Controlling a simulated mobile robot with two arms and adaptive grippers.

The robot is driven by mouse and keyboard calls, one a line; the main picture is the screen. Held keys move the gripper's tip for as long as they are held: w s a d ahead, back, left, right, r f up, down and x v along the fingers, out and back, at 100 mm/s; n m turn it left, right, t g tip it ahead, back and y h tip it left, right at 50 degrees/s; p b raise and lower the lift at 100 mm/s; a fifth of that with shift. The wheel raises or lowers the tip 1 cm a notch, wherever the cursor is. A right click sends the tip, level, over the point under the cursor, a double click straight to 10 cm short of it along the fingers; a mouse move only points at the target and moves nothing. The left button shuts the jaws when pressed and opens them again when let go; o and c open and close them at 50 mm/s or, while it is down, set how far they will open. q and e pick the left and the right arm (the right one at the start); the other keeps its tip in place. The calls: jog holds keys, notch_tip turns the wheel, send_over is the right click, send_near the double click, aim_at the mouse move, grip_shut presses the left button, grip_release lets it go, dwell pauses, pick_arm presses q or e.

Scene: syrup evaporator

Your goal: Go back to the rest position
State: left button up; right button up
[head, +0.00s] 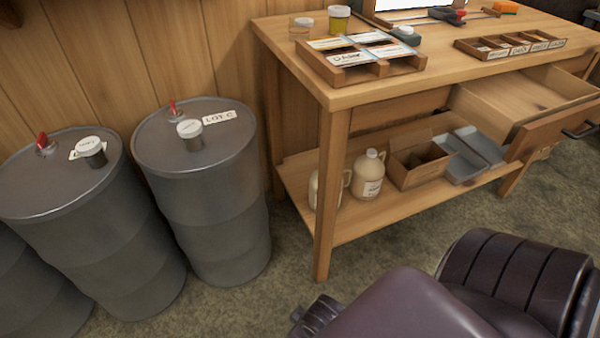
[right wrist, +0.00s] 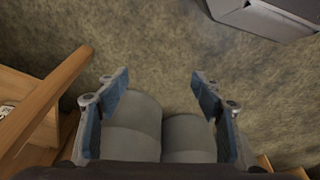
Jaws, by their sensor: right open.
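My right gripper (right wrist: 160,90) is open in the right wrist view, with its two blue-padded fingers spread wide and nothing between them. The fingers hang over the floor (right wrist: 150,45), and grey drums (right wrist: 133,125) show beyond and between them. My dark right arm fills the lower right of the head view; its gripper cannot be made out there. My left gripper is in neither view.
A wooden bench (head: 290,40) holds a rack of cards (head: 375,68), a small tray (head: 510,55) and jars. Its drawer (head: 560,130) is pulled open. Jugs (head: 369,175) and a box (head: 415,172) stand on the lower shelf. Steel drums (head: 200,160) stand at left.

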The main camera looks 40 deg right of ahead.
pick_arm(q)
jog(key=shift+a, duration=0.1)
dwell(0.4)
